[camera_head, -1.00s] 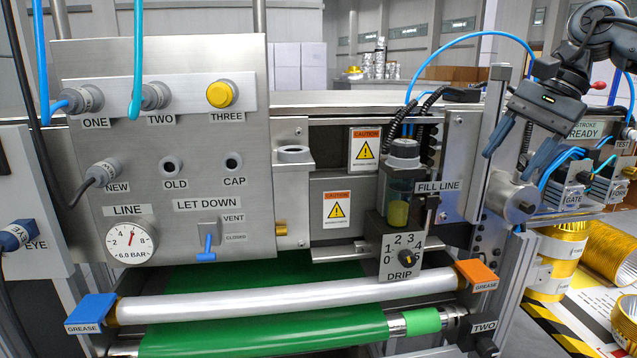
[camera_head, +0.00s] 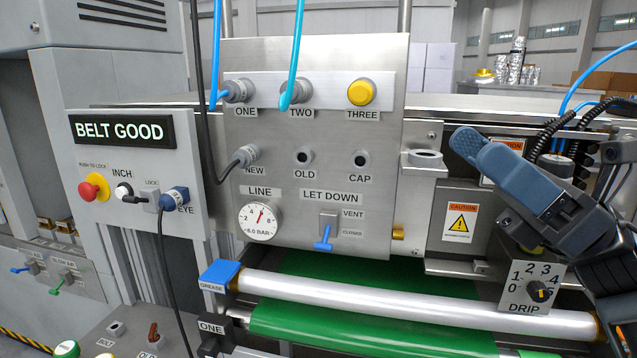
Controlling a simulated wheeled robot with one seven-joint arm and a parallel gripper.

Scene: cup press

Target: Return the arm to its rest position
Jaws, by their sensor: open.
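My gripper (camera_head: 478,152) is at the right of the head view, large and close to the camera. Its blue-grey fingers point up and to the left. They overlap from this angle, and nothing shows held in them. They are in front of the right part of the machine, right of the grey panel (camera_head: 380,205), and cover part of an upper caution label. My dark wrist and forearm run down to the lower right edge.
A "BELT GOOD" display (camera_head: 122,129) and red stop button (camera_head: 92,187) are left. The white roller (camera_head: 400,306) and green belt (camera_head: 330,327) lie below.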

